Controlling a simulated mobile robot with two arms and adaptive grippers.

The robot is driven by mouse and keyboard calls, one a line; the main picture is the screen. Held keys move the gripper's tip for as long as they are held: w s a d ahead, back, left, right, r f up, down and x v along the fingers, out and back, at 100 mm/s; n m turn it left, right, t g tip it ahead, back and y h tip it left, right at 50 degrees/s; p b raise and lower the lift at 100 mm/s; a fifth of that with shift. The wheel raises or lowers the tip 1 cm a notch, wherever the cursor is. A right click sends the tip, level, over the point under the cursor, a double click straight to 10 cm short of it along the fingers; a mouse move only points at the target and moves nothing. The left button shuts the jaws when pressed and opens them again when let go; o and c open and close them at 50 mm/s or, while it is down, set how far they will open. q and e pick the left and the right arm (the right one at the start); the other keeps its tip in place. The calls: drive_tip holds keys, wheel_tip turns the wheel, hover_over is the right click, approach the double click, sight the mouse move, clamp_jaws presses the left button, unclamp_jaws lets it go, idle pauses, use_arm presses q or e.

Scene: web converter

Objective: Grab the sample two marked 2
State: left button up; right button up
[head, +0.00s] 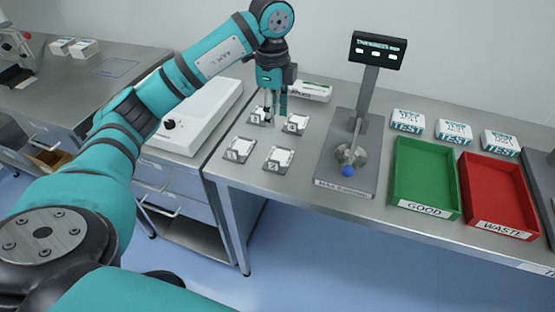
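Several small grey plates with white sample cards lie on the metal table in two rows. The front right one (279,157) carries a mark that looks like 2, and the front left one (240,149) looks marked 1. The back left sample (257,117) and back right sample (297,123) have marks too small to read surely. My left gripper (275,112) points down over the back row, behind the front right sample and apart from it. Its fingers look spread with nothing between them. My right gripper is not in view.
A white device (215,110) stands left.

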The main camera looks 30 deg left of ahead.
use_arm(q)
drive_tip(key=p, duration=0.3)
approach(274, 161)
wheel_tip(274, 161, down, 5)
drive_tip(key=shift+f, duration=0.1)
wheel_tip(274, 161, down, 5)
drive_tip(key=shift+r+p, duration=0.1)
drive_tip(key=shift+p, duration=0.9)
drive_tip(key=shift+f, duration=0.3)
clamp_jaws()
